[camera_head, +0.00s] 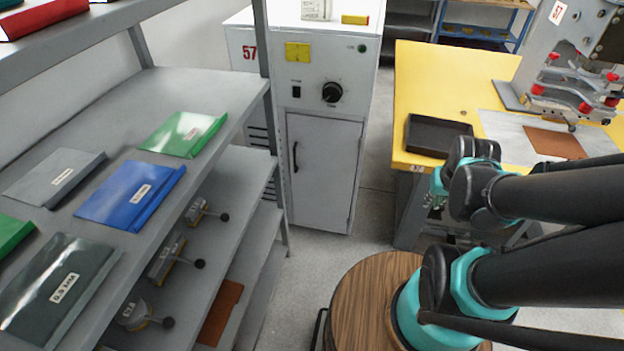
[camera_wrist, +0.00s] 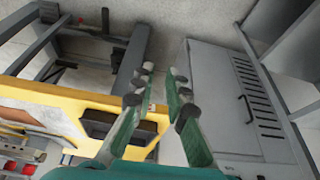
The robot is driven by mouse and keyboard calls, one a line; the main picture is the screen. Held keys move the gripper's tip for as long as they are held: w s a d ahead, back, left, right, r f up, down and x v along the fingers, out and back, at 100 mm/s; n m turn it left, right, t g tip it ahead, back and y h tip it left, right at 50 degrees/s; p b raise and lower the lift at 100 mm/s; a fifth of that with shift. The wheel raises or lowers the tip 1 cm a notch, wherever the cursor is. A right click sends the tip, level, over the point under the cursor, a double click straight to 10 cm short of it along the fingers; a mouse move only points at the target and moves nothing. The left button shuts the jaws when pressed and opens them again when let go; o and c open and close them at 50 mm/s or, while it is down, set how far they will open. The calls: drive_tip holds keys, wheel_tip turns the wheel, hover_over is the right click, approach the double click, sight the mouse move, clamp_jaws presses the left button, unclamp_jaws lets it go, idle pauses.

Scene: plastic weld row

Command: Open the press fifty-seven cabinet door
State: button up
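My gripper (camera_head: 437,192) is right of the door in the head view, near the yellow table's front edge and partly hidden by my arm. In the wrist view my gripper (camera_wrist: 162,85) has its green fingers apart, with nothing between them.
A grey shelf rack (camera_head: 235,112) with folders and clamps stands close at the left. A yellow table (camera_head: 430,75) with a black tray (camera_head: 436,133) and a press (camera_head: 560,70) is at the right. Grey floor (camera_head: 375,220) lies open before the door. A round wooden top (camera_head: 360,300) is in front.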

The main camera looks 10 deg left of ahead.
drive_tip(key=shift+o, duration=1.4)
drive_tip(key=w+a+r+n, duration=0.1)
drive_tip(key=w+a+r, duration=0.1)
drive_tip(key=w+a, duration=0.4)
drive_tip(key=w, duration=0.4)
drive_tip(key=shift+w+a+r+n+y, duration=0.2)
drive_tip(key=shift+r+n+y, duration=0.1)
drive_tip(key=shift+r+n, duration=0.1)
drive_tip(key=n+y, duration=0.2)
drive_tip(key=n, duration=0.3)
hover_over(295, 155)
drive_tip(key=s+d, duration=0.3)
drive_tip(key=s, duration=0.2)
wheel_tip(295, 155, down, 9)
drive_tip(key=shift+g, duration=0.3)
drive_tip(key=x, duration=1.7)
drive_tip(key=shift+w+d, duration=0.15)
drive_tip(key=shift+c, duration=0.6)
clamp_jaws()
